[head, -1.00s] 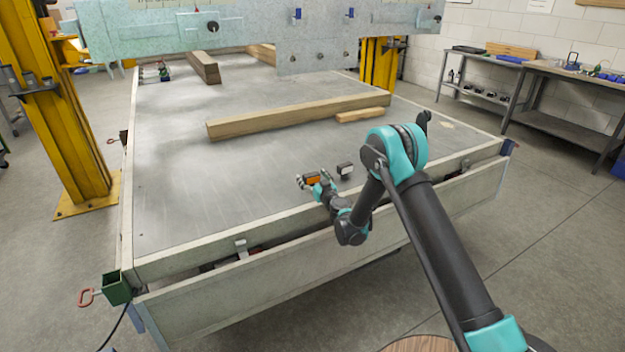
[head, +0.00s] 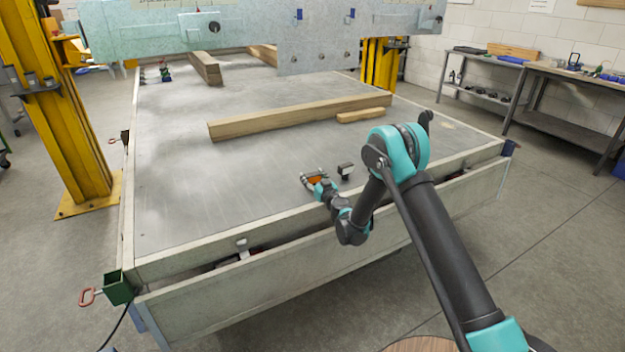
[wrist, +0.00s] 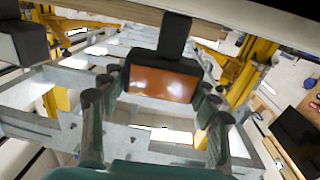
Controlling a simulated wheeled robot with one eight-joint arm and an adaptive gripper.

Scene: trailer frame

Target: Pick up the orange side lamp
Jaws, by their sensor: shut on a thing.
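The orange side lamp (head: 315,180) is a small block with a dark housing and an orange face. It is at the near part of the flat grey bed. In the wrist view the orange lamp (wrist: 163,83) sits between the fingers, with its dark stem pointing up in the picture. My gripper (head: 314,178) is shut on it, with fingers along both sides in the wrist view (wrist: 160,88). I cannot tell whether the lamp touches the bed. The fingers hide its side edges.
A second small lamp (head: 345,170), dark and white, is just right of my gripper. It shows at the wrist view's left edge (wrist: 22,42). A long wooden beam (head: 300,116) and a short block (head: 360,115) lie farther back. The bed to the left is clear.

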